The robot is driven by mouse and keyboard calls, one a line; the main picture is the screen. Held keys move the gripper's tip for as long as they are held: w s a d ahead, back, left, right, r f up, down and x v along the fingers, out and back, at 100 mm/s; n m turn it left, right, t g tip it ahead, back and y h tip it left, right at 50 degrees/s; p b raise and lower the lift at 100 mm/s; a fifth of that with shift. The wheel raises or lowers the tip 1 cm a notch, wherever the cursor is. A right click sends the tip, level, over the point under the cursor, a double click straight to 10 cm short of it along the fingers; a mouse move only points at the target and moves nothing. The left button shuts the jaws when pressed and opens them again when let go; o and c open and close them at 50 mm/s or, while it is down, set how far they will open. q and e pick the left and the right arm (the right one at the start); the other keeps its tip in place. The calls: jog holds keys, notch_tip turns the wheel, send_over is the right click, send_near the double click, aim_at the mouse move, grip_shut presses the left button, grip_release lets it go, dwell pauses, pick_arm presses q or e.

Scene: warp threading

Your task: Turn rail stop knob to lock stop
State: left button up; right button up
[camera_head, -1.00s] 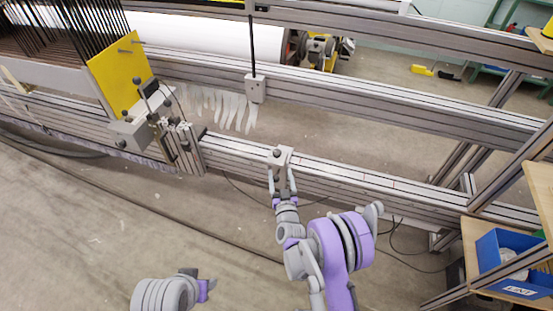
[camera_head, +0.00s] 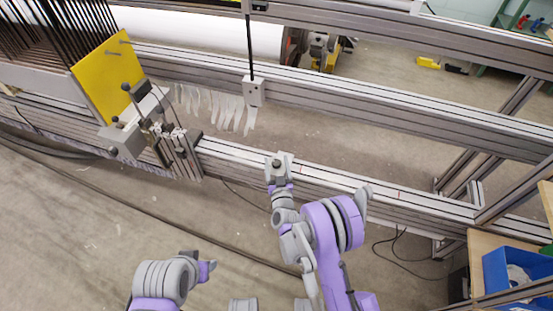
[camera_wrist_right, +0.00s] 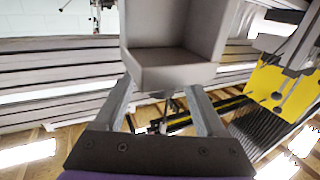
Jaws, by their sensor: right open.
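The rail stop (camera_head: 284,172) is a small light-grey block on the front aluminium rail. A dark knob (camera_head: 276,162) shows on its top. My right gripper (camera_head: 278,180) is at the front of the stop, its fingers mostly hidden by the stop and wrist in the head view. In the right wrist view the fingers of my right gripper (camera_wrist_right: 162,98) are spread apart. The grey stop bracket (camera_wrist_right: 175,70) fills the space just beyond and above them. The knob cannot be made out there, and I cannot tell whether the fingers touch the stop.
The front rail (camera_head: 345,185) runs on to the right. A carriage with clamps (camera_head: 165,140) and a yellow plate (camera_head: 107,75) stands left of the stop. A hanging rod with a grey block (camera_head: 253,91) is behind. A blue bin (camera_head: 500,270) sits at the right.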

jog(key=shift+s, duration=0.15)
jog(key=shift+c, duration=0.5)
grip_shut()
jog(key=shift+a+m+h+b, duration=0.1)
jog(key=shift+m+h+b, duration=0.25)
jog(key=shift+m+h, duration=0.65)
jog(key=shift+h, duration=0.6)
jog(key=m+h+b, duration=0.2)
jog(key=m+h, duration=0.1)
jog(key=h, duration=0.1)
jog(key=shift+g+h, duration=0.3)
jog(key=m+g+h, duration=0.2)
jog(key=h, duration=0.1)
jog(key=m+g+h+b, duration=0.1)
jog(key=m+g+h, duration=0.1)
jog(key=m+h, duration=0.1)
jog(key=shift+g+h, duration=0.3)
jog(key=shift+h, duration=0.4)
jog(key=m+g+h+b, duration=0.1)
jog(key=m+g+h, duration=0.2)
jog(key=m+g, duration=0.1)
jog(key=shift+m+g, duration=0.3)
jog(key=shift+g, duration=0.3)
jog(key=shift+m+g+h+b, duration=0.3)
jog(key=shift+g+h, duration=0.1)
jog(key=shift+g, duration=0.1)
